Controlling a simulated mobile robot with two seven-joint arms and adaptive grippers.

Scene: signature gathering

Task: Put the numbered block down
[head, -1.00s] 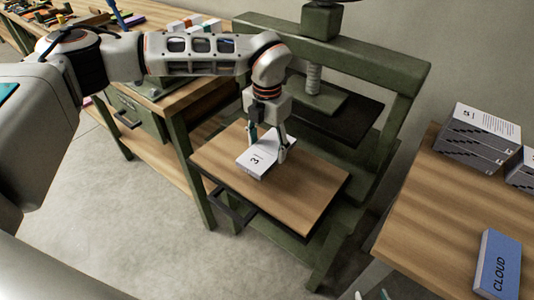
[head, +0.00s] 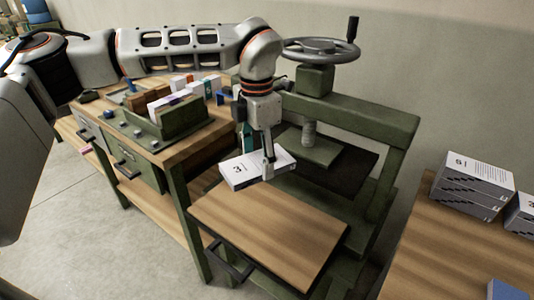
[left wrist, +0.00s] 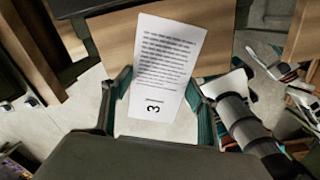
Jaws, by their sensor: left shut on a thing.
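The numbered block (head: 246,169) is a flat white piece marked with a 3. My left gripper (head: 258,165) is shut on it and holds it in the air, above and behind the back edge of the wooden board (head: 270,228) on the green press. In the left wrist view the block (left wrist: 164,62) shows its printed face, with lines of text and the 3, between the two fingers of the left gripper (left wrist: 158,98). The board is bare. My right gripper is not clearly in view.
The green press (head: 375,120) with its handwheel (head: 320,50) stands behind the board. A workbench with a green rack (head: 165,125) of several blocks is at the left. A right table (head: 440,250) carries stacked grey-sided blocks (head: 473,185) and a blue piece (head: 507,290).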

